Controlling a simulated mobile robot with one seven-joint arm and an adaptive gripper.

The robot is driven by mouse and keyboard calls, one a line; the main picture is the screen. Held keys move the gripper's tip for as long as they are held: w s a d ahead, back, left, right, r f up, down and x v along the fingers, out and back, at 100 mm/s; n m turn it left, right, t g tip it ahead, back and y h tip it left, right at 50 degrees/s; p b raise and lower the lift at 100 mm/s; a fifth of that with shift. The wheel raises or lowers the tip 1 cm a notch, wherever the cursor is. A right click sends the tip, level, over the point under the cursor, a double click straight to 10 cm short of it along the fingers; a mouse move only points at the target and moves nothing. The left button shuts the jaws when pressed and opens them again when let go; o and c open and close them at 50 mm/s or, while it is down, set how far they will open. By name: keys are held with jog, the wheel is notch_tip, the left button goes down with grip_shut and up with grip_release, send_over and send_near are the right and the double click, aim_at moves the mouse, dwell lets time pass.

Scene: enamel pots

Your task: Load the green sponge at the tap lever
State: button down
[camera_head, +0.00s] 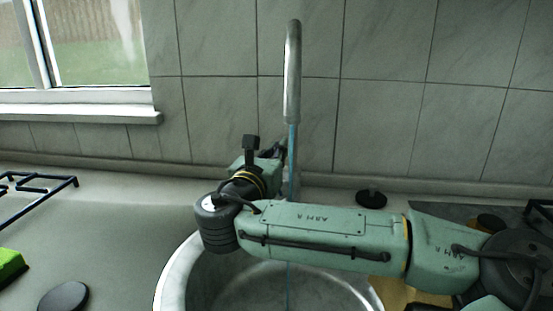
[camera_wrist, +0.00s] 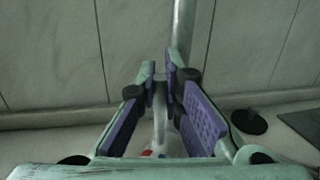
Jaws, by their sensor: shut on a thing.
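The green sponge (camera_head: 11,265) lies on the counter at the left edge of the head view, partly cut off. The tap's tall metal spout (camera_head: 292,70) rises behind the sink, and a thin blue stream of water falls from it. My gripper (camera_head: 277,150) is at the tap, far from the sponge, and mostly hidden by my wrist. In the wrist view, my gripper's purple-padded fingers (camera_wrist: 162,75) are closed around the upper end of the pale tap lever (camera_wrist: 160,122). Red and blue marks show near its base.
The round metal sink (camera_head: 172,285) lies below my arm. A dark round object (camera_head: 64,298) sits on the left counter, and a dark knobbed one (camera_head: 371,198) right of the tap. A hob grate (camera_head: 40,183) is at left. The tiled wall (camera_head: 385,120) stands close behind.

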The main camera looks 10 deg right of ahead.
jog(key=shift+s+a, duration=0.1)
jog(key=shift+a, duration=0.1)
jog(key=c, duration=1.7)
grip_release()
jog(key=v, duration=0.7)
jog(key=shift+s, duration=0.2)
jog(key=shift+a+f, duration=0.15)
jog(key=shift+f, duration=0.05)
